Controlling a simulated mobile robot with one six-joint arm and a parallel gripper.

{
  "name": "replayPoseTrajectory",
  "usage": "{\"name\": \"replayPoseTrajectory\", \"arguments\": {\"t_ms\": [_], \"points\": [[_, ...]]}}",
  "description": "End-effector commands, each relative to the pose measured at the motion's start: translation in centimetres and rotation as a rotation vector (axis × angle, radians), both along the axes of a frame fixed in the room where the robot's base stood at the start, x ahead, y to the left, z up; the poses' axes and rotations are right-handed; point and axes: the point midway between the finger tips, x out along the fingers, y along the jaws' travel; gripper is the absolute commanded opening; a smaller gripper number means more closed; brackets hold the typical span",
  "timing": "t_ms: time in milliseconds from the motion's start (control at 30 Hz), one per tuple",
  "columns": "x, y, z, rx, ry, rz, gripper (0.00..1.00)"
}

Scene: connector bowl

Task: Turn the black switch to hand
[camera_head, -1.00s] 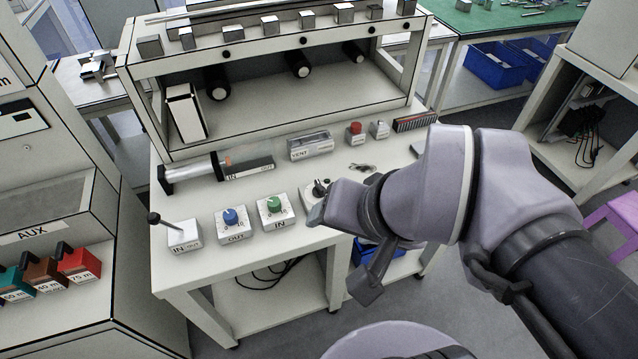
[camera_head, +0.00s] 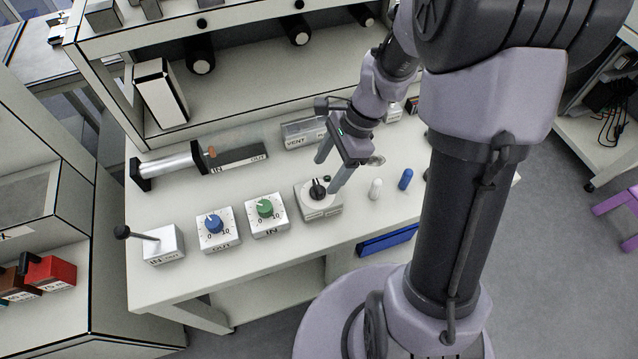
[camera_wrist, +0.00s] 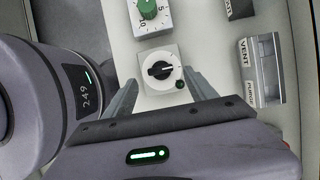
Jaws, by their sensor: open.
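The black switch (camera_head: 318,188) is a round knob with a pointer on a light grey box, at the front middle of the table in the head view. In the wrist view my gripper (camera_wrist: 158,82) has one finger on each side of the switch box, and I see no contact with the knob. The labels around the knob are too small to read.
Boxes with a green knob (camera_head: 265,207) and a blue knob (camera_head: 214,223) stand to the left, then a lever box (camera_head: 164,244). A VENT unit (camera_head: 303,133) is behind.

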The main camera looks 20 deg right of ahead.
Motion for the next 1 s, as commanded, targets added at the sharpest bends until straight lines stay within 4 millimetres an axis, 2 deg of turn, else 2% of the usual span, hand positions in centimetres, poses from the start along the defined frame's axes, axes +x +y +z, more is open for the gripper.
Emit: {"name": "replayPoseTrajectory", "arguments": {"t_ms": [33, 200, 567, 867, 900, 1000], "points": [[-0.1, 0.5, -1.7, 0.001, 0.002, 0.002, 0.65], [0.0, 1.7, -4.2, 0.001, 0.001, 0.001, 0.65], [0.0, 2.0, -4.6, 0.0, -0.002, 0.001, 0.65], [0.0, 2.0, -4.6, 0.0, -0.002, 0.001, 0.07], [0.0, 2.0, -4.6, 0.0, -0.002, 0.001, 0.03], [0.0, 2.0, -4.6, 0.0, -0.001, 0.006, 0.03]]}}
